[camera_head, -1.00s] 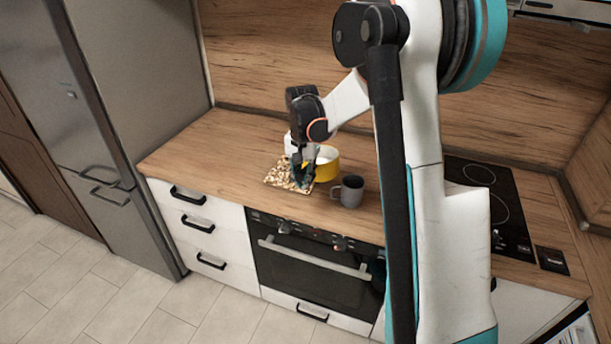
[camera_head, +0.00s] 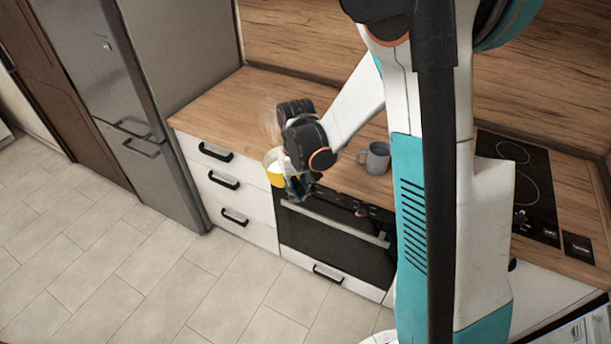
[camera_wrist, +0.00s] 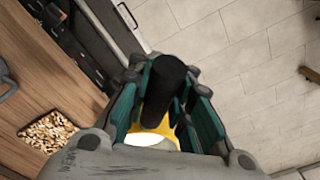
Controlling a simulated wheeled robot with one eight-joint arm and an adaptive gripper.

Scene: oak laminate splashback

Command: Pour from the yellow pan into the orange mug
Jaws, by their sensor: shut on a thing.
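The yellow pan (camera_head: 272,170) has a white inside and a black handle. In the head view it is in front of the counter edge by the drawers, partly hidden by my wrist. My gripper (camera_head: 300,186) is shut on the handle. In the wrist view the fingers of my gripper (camera_wrist: 163,100) close around the black handle, with the pan (camera_wrist: 150,137) at the bottom, mostly hidden. I cannot tell what the pan contains. No orange mug shows; a grey mug (camera_head: 376,159) stands upright on the counter to the right, apart from the pan.
A patterned mat or tray (camera_wrist: 47,131) lies on the wooden counter in the wrist view. A black hob (camera_head: 520,185) is at the right and a tall grey fridge (camera_head: 150,70) at the left. The oven front (camera_head: 335,235) is below the counter. The tiled floor is clear.

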